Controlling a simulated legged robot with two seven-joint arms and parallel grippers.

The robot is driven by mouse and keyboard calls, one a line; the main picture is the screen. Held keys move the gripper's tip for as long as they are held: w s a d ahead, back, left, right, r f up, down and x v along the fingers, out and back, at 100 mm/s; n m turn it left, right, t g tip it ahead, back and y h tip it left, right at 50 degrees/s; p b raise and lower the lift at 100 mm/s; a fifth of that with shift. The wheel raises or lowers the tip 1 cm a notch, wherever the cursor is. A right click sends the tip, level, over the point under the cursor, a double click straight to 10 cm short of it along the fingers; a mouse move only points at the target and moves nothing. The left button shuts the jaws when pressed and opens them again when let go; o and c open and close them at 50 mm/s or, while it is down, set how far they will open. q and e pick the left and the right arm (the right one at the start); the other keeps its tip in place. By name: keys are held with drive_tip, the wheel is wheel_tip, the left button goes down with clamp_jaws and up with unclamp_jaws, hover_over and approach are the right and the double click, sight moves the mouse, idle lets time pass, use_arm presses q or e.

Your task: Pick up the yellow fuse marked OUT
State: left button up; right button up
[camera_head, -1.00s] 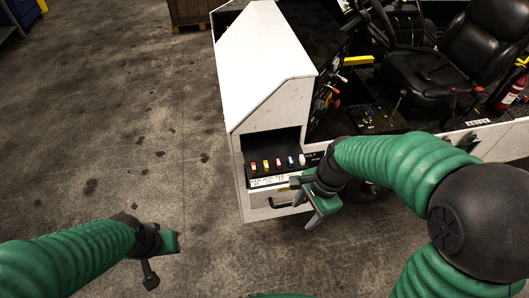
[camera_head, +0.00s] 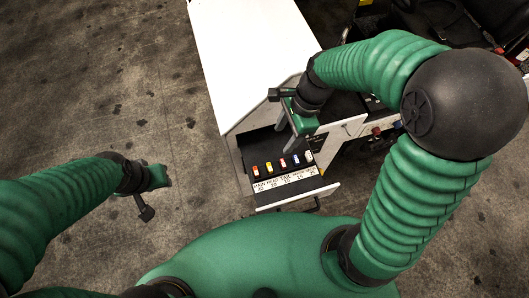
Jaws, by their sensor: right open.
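A row of small coloured fuses stands in the open tray (camera_head: 299,194) of the white cabinet. From left to right I see a red-orange fuse (camera_head: 256,171), a yellow fuse (camera_head: 269,168), a red fuse (camera_head: 283,163), a blue fuse (camera_head: 296,160) and a white fuse (camera_head: 308,156). A printed label strip (camera_head: 287,182) runs in front of them; I cannot make out OUT on it. My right gripper (camera_head: 295,129) is open and empty, above and behind the row, apart from the fuses. My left gripper (camera_head: 156,180) is over the floor at left; its jaws are unclear.
The white cabinet top (camera_head: 247,60) rises behind the tray, and its side walls flank the fuse recess. The loader's black seat (camera_head: 450,20) and controls are at upper right. The concrete floor (camera_head: 130,240) at left is clear.

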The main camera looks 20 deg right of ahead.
approach(270, 166)
drive_tip(key=x, duration=0.5)
drive_tip(key=shift+w+f, duration=0.15)
drive_tip(key=shift+w, duration=0.15)
drive_tip(key=x, duration=0.1)
drive_tip(key=p+x, duration=0.1)
drive_tip(key=x, duration=0.1)
drive_tip(key=shift+s, duration=0.25)
drive_tip(key=shift+s+a+f, duration=0.15)
drive_tip(key=shift+f, duration=0.25)
drive_tip(key=shift+c, duration=0.4)
drive_tip(key=c, duration=0.5)
use_arm(q)
drive_tip(key=shift+s+r, duration=0.8)
drive_tip(key=shift+s, duration=0.2)
use_arm(e)
clamp_jaws()
